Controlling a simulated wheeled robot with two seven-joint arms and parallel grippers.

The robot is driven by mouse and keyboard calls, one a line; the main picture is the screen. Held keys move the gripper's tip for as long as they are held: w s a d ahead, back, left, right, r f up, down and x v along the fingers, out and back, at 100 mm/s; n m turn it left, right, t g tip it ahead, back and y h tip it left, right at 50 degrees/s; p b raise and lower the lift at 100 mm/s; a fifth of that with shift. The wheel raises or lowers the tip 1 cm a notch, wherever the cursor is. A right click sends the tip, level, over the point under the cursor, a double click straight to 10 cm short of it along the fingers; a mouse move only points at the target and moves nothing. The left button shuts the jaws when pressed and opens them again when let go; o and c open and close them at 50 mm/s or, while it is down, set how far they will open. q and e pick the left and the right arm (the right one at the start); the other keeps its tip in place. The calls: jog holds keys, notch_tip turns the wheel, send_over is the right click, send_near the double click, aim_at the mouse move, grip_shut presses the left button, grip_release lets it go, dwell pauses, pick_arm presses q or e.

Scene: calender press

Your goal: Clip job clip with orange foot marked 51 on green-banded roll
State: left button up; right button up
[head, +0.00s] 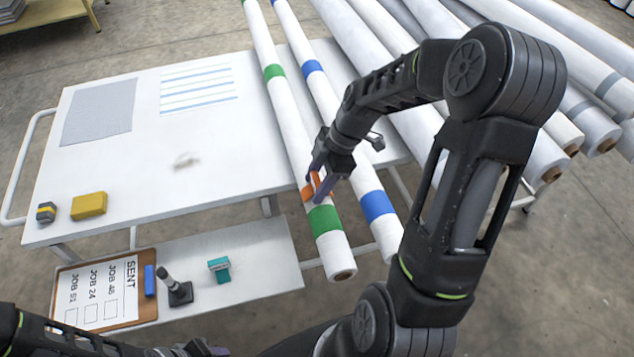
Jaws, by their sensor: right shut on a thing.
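The green-banded roll (290,122) is long and white, with one green band near its far part and one near its front end. It lies across the cart top and its front end sticks out past the edge. My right gripper (319,181) is shut on the orange-footed job clip (307,193), at the roll just behind the front green band. The fingers hide part of the clip; no number is readable, and I cannot tell whether it grips the roll. My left gripper (208,350) shows only partly at the bottom edge, and its jaws are unclear.
A blue-banded roll (335,105) lies close to the right, with more white rolls beyond. The white cart top (150,150) holds sheets, a yellow block (89,205) and a small grey-yellow block. The lower shelf carries a clipboard (98,292), a stamp (178,290) and a teal block (219,268).

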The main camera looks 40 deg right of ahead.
jog(key=shift+s+f, duration=0.4)
jog(key=shift+f, duration=0.35)
jog(key=o, duration=1.2)
jog(key=shift+o, duration=0.6)
jog(key=shift+w+r, duration=0.15)
jog(key=shift+r, duration=0.45)
jog(key=shift+w+d+r+p, duration=0.1)
jog(key=shift+w+r+p, duration=0.2)
jog(key=shift+p, duration=0.2)
jog(key=shift+r+p, duration=1.35)
jog(key=shift+r, duration=1.45)
